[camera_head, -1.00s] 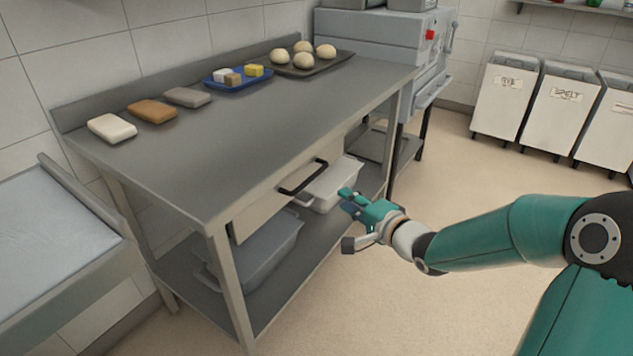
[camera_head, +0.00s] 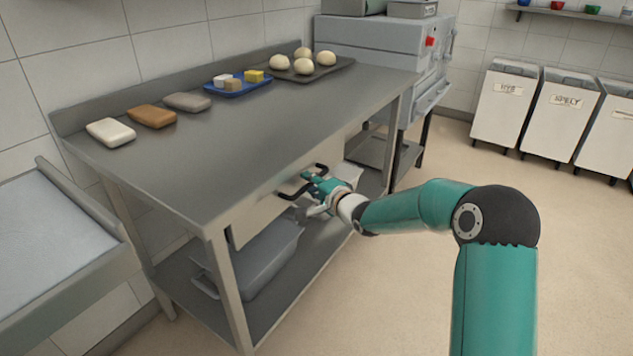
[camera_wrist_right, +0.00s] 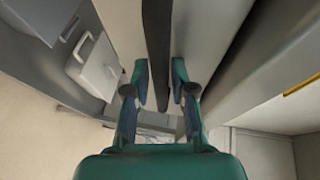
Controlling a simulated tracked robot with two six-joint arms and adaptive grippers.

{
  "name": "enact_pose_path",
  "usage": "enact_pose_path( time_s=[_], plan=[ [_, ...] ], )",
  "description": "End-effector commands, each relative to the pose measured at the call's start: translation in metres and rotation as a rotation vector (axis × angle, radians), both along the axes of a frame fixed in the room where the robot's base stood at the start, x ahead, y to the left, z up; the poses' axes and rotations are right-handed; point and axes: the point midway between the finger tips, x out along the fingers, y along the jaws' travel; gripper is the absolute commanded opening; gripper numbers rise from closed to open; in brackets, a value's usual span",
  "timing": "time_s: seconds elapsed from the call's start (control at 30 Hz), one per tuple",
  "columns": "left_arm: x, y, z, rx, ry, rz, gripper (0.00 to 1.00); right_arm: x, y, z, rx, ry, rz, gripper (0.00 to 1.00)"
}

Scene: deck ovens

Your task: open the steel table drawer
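The steel table (camera_head: 240,140) stands in the middle of the head view. Its drawer (camera_head: 262,217) sits under the top and looks closed, with a black bar handle (camera_head: 322,167) on its front. My right gripper (camera_head: 308,185) is at the handle and hides part of it. In the right wrist view the dark handle bar (camera_wrist_right: 157,50) runs between the two fingers of my right gripper (camera_wrist_right: 159,85). The fingers are apart, one on each side of the bar, with narrow gaps. My left gripper is not in view.
A grey tub (camera_head: 262,262) stands on the lower shelf (camera_head: 295,285). Dough blocks, a blue tray (camera_head: 238,90) and a dark tray of dough balls (camera_head: 335,66) lie on the tabletop. White bins (camera_head: 505,100) stand at the right. The floor before the table is clear.

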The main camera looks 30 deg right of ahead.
Motion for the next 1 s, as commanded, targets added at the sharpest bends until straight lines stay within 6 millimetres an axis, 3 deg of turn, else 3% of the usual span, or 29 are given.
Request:
enact_pose_path(
  time_s=[0.27,0.43,0.7,0.73,0.8,1.0],
  plan=[
    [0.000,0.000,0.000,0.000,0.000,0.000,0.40,0.001,0.000,0.000,0.000,0.000,0.000,0.24],
    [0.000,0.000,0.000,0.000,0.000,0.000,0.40,0.001,0.000,0.000,0.000,0.000,0.000,0.00],
    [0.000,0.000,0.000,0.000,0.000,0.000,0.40,0.001,0.000,0.000,0.000,0.001,0.000,0.00],
    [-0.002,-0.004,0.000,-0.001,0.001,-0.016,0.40,0.000,-0.036,-0.002,-0.009,0.001,-0.015,0.00],
    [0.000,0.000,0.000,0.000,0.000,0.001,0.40,0.000,-0.014,0.000,0.000,0.001,-0.005,0.00],
    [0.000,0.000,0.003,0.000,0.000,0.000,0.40,-0.003,0.002,0.000,0.001,0.003,0.008,0.00]
  ],
)
